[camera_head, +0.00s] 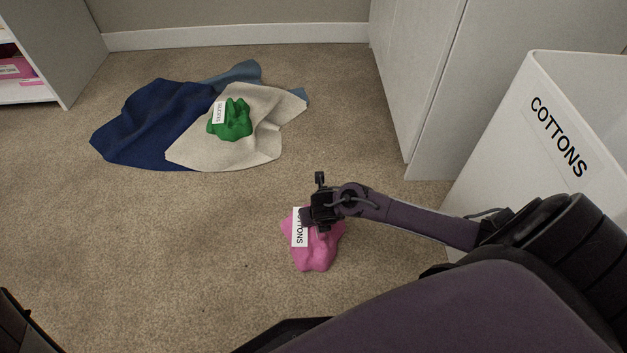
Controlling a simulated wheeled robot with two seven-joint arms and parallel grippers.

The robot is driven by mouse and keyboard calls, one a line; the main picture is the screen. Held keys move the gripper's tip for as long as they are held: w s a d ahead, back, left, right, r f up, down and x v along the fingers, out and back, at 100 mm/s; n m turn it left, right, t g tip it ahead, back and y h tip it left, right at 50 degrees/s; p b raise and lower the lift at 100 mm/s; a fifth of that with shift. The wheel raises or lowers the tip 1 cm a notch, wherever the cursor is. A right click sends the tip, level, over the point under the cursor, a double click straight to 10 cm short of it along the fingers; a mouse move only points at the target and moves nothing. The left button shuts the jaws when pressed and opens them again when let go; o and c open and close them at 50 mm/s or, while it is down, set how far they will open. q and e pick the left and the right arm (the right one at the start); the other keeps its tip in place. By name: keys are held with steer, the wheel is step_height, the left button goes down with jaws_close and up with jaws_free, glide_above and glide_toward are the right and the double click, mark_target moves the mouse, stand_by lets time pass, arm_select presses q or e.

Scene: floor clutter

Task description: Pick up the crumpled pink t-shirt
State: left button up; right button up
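The crumpled pink t-shirt (316,253) lies on the carpet near the middle of the head view, with a white label on its left side. My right gripper (316,214) is over its upper part, at or just above the cloth. The gripper covers part of the shirt and label. I cannot tell whether its fingers are open or closed on the cloth. My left gripper is not in view; only a dark part of mine shows at the lower left corner.
A green crumpled garment (236,122) with a label lies on a beige cloth (262,151), beside a dark blue cloth (140,125). A white bin marked COTTONS (510,130) stands at right by a white cabinet (425,70). Carpet at left is clear.

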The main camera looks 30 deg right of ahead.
jaws_close()
stand_by(0.3)
steer(key=shift+r, duration=0.1)
